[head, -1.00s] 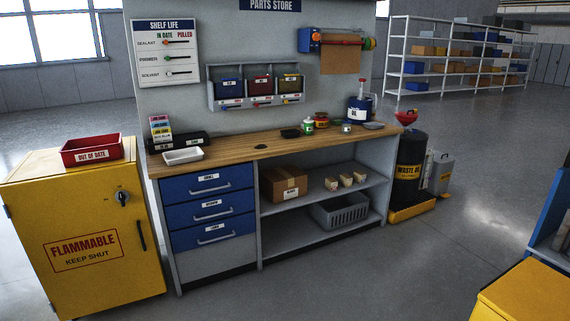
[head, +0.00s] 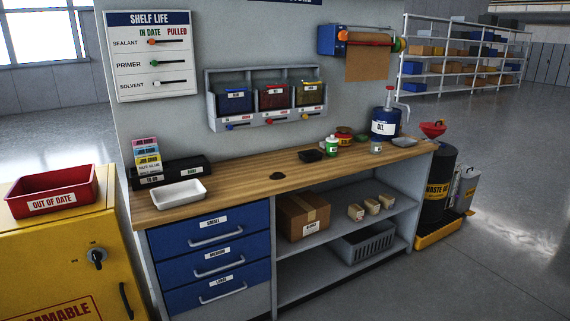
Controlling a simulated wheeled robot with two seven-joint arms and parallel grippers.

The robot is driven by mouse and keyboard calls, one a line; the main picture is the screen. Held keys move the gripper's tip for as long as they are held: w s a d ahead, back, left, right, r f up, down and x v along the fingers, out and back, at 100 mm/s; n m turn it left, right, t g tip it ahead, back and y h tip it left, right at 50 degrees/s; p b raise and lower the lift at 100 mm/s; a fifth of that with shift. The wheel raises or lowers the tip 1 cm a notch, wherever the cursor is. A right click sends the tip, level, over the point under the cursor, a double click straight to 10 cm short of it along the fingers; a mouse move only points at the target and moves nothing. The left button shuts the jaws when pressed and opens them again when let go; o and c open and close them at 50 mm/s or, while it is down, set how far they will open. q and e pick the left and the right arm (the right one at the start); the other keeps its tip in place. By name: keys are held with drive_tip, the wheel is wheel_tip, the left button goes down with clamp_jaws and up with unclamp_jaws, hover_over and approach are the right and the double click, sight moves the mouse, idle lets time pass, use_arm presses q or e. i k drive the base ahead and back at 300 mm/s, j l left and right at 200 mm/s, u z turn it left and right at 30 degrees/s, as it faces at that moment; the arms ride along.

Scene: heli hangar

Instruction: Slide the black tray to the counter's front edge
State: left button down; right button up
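A small black tray (head: 311,155) sits on the wooden counter (head: 232,183), toward the back and right of its middle. It lies just left of a small green-and-white bottle. The counter's front edge runs along the top of the blue drawers and the open shelves. A smaller flat dark item (head: 277,176) lies on the counter left of the tray and nearer the front. Neither of my grippers shows in the head view.
A white tray (head: 178,194) lies at the counter's left end by a card holder (head: 147,157). A green-and-white bottle (head: 332,146) and an oil jug (head: 386,121) stand right of the black tray. A yellow cabinet (head: 60,255) stands left.

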sight(314, 154)
drive_tip(key=i+j, duration=0.1)
drive_tip(key=i, duration=0.55)
drive_tip(key=i+j, duration=0.1)
drive_tip(key=i, duration=0.55)
drive_tip(key=i+l+z, duration=0.1)
drive_tip(key=i+l, duration=1.1)
drive_tip(key=l, duration=0.35)
drive_tip(key=i+l, duration=0.1)
drive_tip(key=l, duration=0.4)
drive_tip(key=i+l, duration=0.1)
drive_tip(key=l, duration=0.35)
